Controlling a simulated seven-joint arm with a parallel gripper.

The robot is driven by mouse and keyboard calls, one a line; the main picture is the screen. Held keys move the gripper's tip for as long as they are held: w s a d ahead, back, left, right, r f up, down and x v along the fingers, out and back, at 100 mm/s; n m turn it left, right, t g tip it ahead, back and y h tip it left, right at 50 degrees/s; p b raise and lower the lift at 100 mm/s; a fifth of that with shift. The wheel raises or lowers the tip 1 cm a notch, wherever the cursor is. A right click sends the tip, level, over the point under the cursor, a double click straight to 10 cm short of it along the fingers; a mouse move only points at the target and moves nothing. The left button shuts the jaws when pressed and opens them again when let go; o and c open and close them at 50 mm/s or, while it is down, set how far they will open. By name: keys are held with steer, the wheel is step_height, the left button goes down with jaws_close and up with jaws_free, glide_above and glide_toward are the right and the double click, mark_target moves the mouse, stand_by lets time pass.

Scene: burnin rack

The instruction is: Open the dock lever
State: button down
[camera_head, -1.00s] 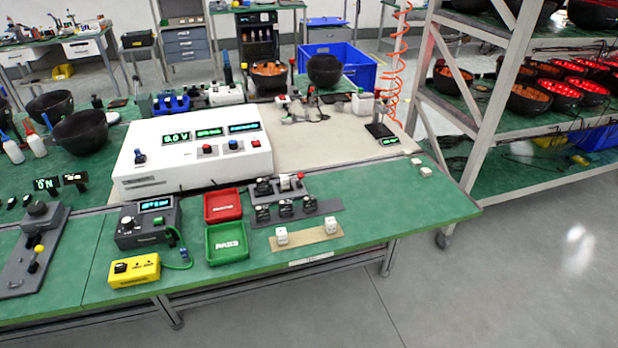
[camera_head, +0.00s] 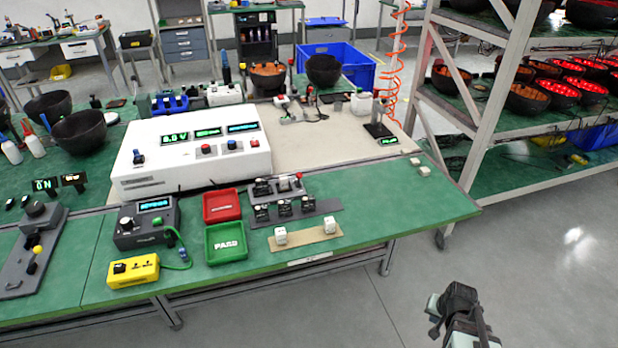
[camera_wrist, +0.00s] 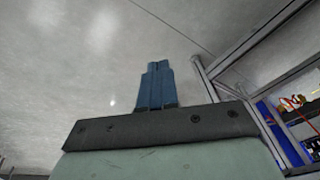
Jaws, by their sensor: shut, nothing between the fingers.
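My gripper (camera_wrist: 157,72) shows in the wrist view with its two blue fingers together and nothing between them. Part of my arm shows at the lower right of the head view, over the floor and well apart from the bench. A small grey dock (camera_head: 262,195) sits on the bench right of the red tray, with a pale block and red-tipped part (camera_head: 297,181) at its right end. A grey fixture (camera_head: 22,262) at the far left carries a yellow-knobbed lever (camera_head: 37,250). I cannot tell from the pictures which one is the dock lever, or its exact position.
The green bench (camera_head: 440,205) holds a white power unit (camera_head: 190,165), a red tray (camera_head: 221,205), a green tray (camera_head: 226,242), a yellow box (camera_head: 133,270) and a dark meter (camera_head: 146,224). A metal rack (camera_head: 490,110) stands right. Floor in front is clear.

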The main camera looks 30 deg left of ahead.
steer(key=w+a+r+t, duration=0.2)
steer(key=w+r, duration=0.2)
steer(key=r, duration=0.3)
steer(key=w+a+r+t+y, duration=0.1)
steer(key=w+a+r+t, duration=0.1)
steer(key=r, duration=0.6)
steer(key=w+a+r+t, duration=0.1)
steer(key=w+a+r, duration=0.2)
steer(key=w+r, duration=0.4)
steer(key=shift+a+r+t+y, duration=0.4)
steer(key=shift+r, duration=0.1)
steer(key=s+a+r+g+y, duration=0.1)
steer(key=s+a+r, duration=0.2)
steer(key=a, duration=0.7)
steer(key=s+a+r+n+g+y, duration=0.1)
steer(key=s+a+r, duration=0.2)
steer(key=a+r, duration=0.3)
steer(key=s+a+r+g+y, duration=0.1)
steer(key=s+a+r, duration=0.2)
steer(key=a, duration=1.2)
steer(key=shift+a+r+y, duration=0.2)
steer(key=shift+r+y, duration=0.1)
steer(key=shift+r, duration=0.6)
